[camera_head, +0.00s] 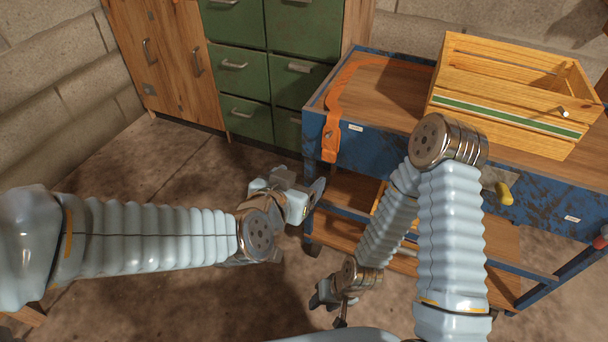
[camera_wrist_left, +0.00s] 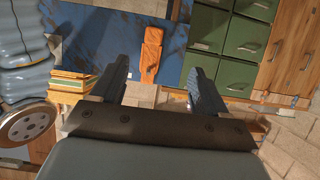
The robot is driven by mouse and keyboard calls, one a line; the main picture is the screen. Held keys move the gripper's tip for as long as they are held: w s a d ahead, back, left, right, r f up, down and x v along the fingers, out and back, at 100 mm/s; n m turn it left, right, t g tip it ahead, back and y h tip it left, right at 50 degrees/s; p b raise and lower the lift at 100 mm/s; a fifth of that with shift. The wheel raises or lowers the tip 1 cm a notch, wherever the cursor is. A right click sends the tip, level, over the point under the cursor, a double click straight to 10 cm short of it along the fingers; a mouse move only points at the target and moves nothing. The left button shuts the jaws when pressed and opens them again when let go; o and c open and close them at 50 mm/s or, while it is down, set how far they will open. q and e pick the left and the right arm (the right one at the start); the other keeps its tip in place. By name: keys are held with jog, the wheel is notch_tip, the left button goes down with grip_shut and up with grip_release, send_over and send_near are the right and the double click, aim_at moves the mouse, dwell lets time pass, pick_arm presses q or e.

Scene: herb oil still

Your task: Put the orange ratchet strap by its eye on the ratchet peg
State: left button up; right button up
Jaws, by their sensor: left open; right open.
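The orange ratchet strap (camera_head: 331,125) lies along the left side of the workbench top, and its wide end hangs over the blue front edge. In the left wrist view the hanging end of the strap (camera_wrist_left: 152,55) shows beyond and between my fingertips, with a dark slot in it. My left gripper (camera_head: 303,194) is open and empty, below and left of the hanging end, apart from it. Its two fingers also show in the left wrist view (camera_wrist_left: 161,80). My right gripper (camera_head: 328,298) is open and low, in front of the bench. I cannot identify the ratchet peg with certainty.
The blue workbench (camera_head: 375,150) holds a slatted wooden crate (camera_head: 500,100) at the right. A yellow knob (camera_head: 503,193) sticks out of the bench front. Green drawers (camera_head: 245,70) and a wooden cabinet (camera_head: 165,60) stand behind left. The floor left of the bench is clear.

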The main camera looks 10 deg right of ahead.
pick_arm(q)
jog(key=r, duration=0.1)
jog(key=b, duration=0.3)
send_near(329, 150)
jog(key=x, duration=0.7)
jog(key=shift+f, duration=0.25)
jog(key=c, duration=1.1)
jog(key=shift+r, duration=0.15)
jog(key=shift+c, duration=0.2)
jog(key=shift+r+p, duration=0.25)
jog(key=shift+p, duration=0.2)
